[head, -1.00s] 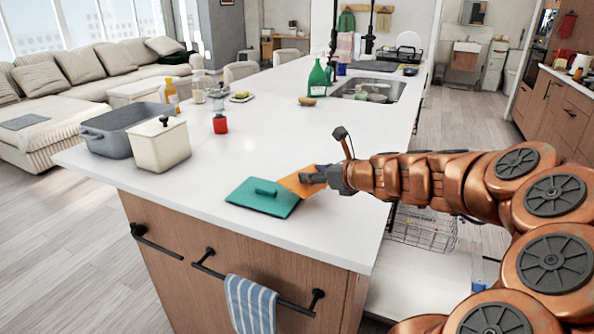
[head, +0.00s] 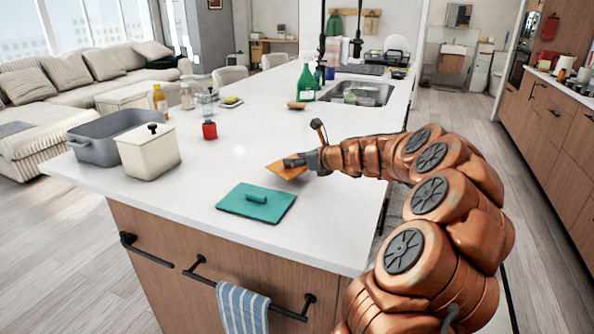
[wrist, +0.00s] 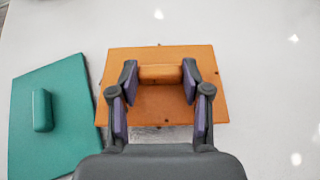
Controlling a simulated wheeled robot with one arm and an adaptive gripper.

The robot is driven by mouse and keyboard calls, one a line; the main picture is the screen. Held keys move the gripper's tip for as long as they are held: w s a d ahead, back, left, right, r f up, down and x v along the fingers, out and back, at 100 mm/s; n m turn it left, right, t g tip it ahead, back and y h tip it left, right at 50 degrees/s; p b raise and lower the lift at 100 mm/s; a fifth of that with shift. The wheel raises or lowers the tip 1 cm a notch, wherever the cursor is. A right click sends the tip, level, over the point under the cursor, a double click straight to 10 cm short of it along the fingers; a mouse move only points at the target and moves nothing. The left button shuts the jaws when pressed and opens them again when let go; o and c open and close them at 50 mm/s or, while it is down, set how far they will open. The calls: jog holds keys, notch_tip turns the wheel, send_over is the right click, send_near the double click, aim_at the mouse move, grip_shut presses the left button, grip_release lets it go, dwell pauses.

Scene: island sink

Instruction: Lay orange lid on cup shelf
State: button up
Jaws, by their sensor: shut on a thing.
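The orange lid (head: 287,169) is a flat square with a raised bar handle, held over the white island counter (head: 340,205). My gripper (head: 294,162) is shut on the lid's handle. In the wrist view the two fingers of my gripper (wrist: 160,78) clasp the ends of the handle on the orange lid (wrist: 160,110). In the head view the lid looks tilted and apart from the teal lid. The teal lid (head: 256,206) lies flat on the counter near its front edge, and it also shows at left in the wrist view (wrist: 60,145). No cup shelf is recognisable.
A grey tub (head: 95,143) and a cream canister (head: 148,158) stand at the counter's left. A striped towel (head: 243,307) hangs in front.

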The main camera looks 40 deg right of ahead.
aim_at(301, 170)
jog(key=shift+f, duration=1.65)
jog(key=shift+f, duration=0.1)
jog(key=o, duration=0.9)
jog(key=shift+o, duration=0.2)
jog(key=v, duration=1)
jog(key=shift+s, duration=0.2)
jog(key=shift+v, duration=0.9)
jog(key=shift+a, duration=0.1)
